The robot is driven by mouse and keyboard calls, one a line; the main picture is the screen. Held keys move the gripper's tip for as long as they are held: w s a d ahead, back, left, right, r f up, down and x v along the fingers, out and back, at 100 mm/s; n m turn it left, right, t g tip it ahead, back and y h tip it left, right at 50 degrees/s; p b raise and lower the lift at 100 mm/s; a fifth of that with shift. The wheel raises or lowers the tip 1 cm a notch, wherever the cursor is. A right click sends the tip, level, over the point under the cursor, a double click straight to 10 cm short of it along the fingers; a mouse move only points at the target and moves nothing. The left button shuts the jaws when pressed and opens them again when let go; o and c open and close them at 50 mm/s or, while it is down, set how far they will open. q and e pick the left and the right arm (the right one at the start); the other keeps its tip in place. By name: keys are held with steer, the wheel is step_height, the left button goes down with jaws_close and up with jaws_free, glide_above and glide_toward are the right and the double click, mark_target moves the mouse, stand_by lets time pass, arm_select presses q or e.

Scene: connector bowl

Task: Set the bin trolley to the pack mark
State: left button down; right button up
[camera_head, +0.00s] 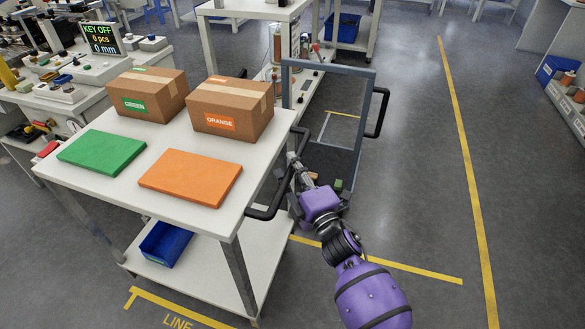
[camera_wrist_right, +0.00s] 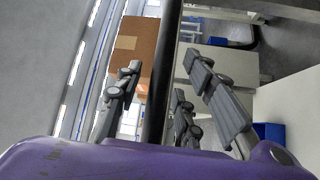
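The bin trolley (camera_head: 364,140) is a grey-blue open frame with a dark base, standing on the floor right of the white table. It has a black handle (camera_head: 380,112) on its right. A few small blocks (camera_head: 338,185) show low inside it. My right gripper (camera_head: 293,158) is at a black handle bar (camera_head: 264,213) between table and trolley; I cannot tell which it belongs to. In the right wrist view, the black bar (camera_wrist_right: 162,80) runs between the spread fingers (camera_wrist_right: 158,85), with gaps visible. A yellow floor mark (camera_head: 345,114) shows through the trolley; no lettering is readable there. My left gripper is out of view.
The white table (camera_head: 160,150) holds GREEN (camera_head: 150,88) and ORANGE (camera_head: 230,100) cartons and green (camera_head: 102,152) and orange (camera_head: 190,177) slabs. A yellow LINE mark (camera_head: 180,303) is at the front. Floor right of the trolley is clear up to a long yellow line (camera_head: 467,150).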

jaws_close()
stand_by(0.4)
